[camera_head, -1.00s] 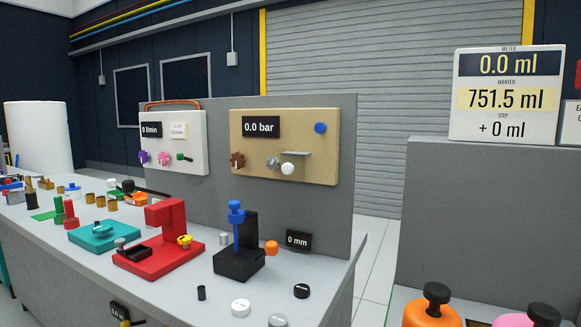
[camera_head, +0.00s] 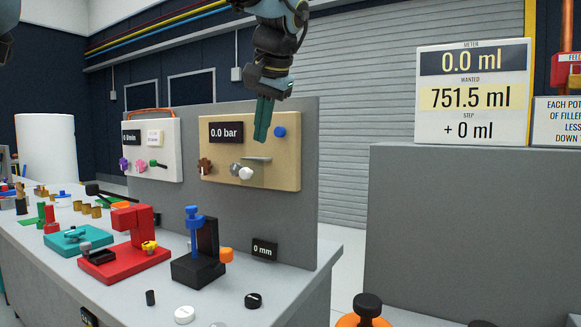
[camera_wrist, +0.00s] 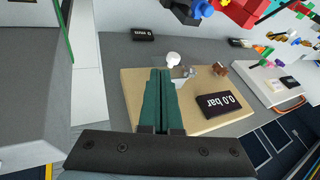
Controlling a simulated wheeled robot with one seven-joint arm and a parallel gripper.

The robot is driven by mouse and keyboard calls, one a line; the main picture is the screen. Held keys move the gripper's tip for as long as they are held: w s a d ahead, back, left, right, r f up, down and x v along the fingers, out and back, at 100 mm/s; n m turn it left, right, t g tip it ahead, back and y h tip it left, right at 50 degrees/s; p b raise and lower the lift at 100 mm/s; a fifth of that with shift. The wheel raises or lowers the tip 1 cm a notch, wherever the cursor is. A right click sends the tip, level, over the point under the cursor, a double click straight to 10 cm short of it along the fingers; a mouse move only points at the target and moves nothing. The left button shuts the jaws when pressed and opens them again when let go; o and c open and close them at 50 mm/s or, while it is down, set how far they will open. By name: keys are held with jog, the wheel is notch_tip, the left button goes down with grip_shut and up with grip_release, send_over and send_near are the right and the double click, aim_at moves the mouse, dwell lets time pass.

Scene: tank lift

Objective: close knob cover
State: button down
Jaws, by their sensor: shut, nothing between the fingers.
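The tan panel (camera_head: 285,180) stands upright on the bench's grey back wall and also shows in the wrist view (camera_wrist: 205,120). A thin grey flap (camera_head: 257,159), seemingly the knob cover, juts out from it above a white knob (camera_head: 246,174). The flap looks raised, leaving the knob exposed. In the wrist view the white knob (camera_wrist: 173,58) is just beyond my fingertips; the flap is hard to make out there. My gripper (camera_head: 261,136) is shut and empty, pointing down in front of the panel, above the flap in the picture. Its green fingers (camera_wrist: 160,73) are together.
A brown knob (camera_head: 205,165), a blue button (camera_head: 280,132) and a 0.0 bar display (camera_head: 226,132) are on the same panel. Below, a black stand with a blue clamp (camera_head: 194,222) is on the bench. Open air surrounds my gripper.

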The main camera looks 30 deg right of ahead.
jog(key=s+d+r, duration=0.2)
jog(key=p, duration=0.1)
send_near(253, 172)
notch_tip(253, 172, down, 5)
jog(key=s+d, duration=0.1)
jog(key=s, duration=0.1)
jog(key=shift+w+a+f+p, duration=0.15)
jog(key=shift+w+a+p, duration=0.15)
jog(key=shift+w, duration=0.4)
jog(key=shift+w+a+f+p, duration=0.1)
jog(key=shift+w+a+p, duration=0.1)
jog(key=shift+w+a, duration=0.4)
jog(key=shift+w+d, duration=0.1)
jog(key=shift+d, duration=0.05)
jog(key=w+a+p, duration=0.1)
jog(key=w+a, duration=0.2)
jog(key=w, duration=0.3)
jog(key=shift+w+a+p, duration=0.3)
jog(key=shift+w+a, duration=0.05)
jog(key=shift+r, duration=0.1)
